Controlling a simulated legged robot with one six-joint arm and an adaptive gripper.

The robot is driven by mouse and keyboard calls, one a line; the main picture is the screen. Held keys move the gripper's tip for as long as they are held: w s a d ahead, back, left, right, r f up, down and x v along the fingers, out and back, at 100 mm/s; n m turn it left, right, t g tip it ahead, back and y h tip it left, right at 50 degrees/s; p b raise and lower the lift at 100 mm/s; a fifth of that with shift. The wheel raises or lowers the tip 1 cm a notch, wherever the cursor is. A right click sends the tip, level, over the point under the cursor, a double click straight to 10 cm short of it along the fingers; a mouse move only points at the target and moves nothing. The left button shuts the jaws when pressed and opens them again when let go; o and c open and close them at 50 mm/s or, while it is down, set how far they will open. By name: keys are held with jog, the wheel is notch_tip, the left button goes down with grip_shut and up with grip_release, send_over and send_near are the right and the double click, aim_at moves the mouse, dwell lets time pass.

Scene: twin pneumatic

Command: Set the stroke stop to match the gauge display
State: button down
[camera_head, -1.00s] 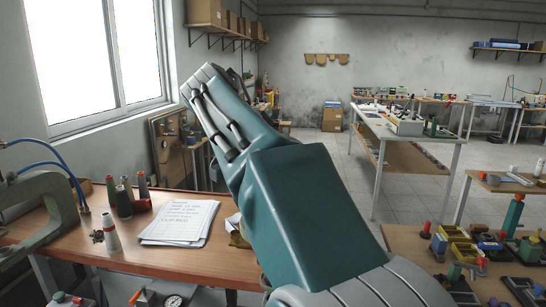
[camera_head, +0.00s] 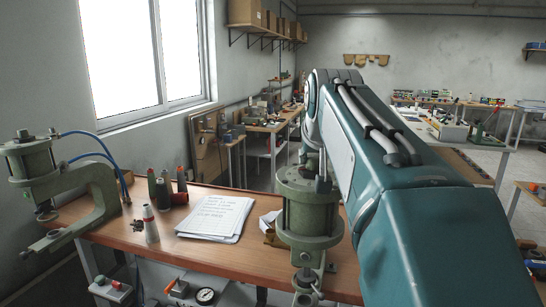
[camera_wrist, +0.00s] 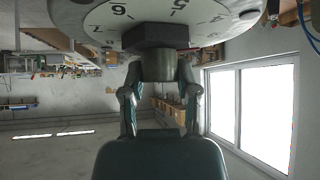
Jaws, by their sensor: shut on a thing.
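In the wrist view a pale dial (camera_wrist: 88,16) with black numbers, 5 and 6 among them, fills the top edge. A dark hexagonal piece (camera_wrist: 155,36) sits below it, with a grey round stem under that.
A second green press (camera_head: 95,195) with blue hoses stands at the left end of the wooden bench (camera_head: 195,255). A red-button box (camera_head: 110,290) is low in front.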

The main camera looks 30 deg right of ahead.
jog(key=n+t+y, duration=0.1)
jog(key=n+y, duration=0.3)
jog(key=n, duration=0.1)
jog(key=shift+d, duration=0.1)
jog(key=n+y, duration=0.4)
jog(key=n, duration=0.2)
jog(key=shift+f+y, duration=0.1)
jog(key=shift+y, duration=0.2)
jog(key=shift+n+g, duration=0.3)
jog(key=shift+c, duration=1.7)
grip_release()
jog(key=shift+w, duration=0.1)
jog(key=v, duration=1.2)
jog(key=shift+d+f, duration=0.1)
jog(key=shift+f, duration=0.05)
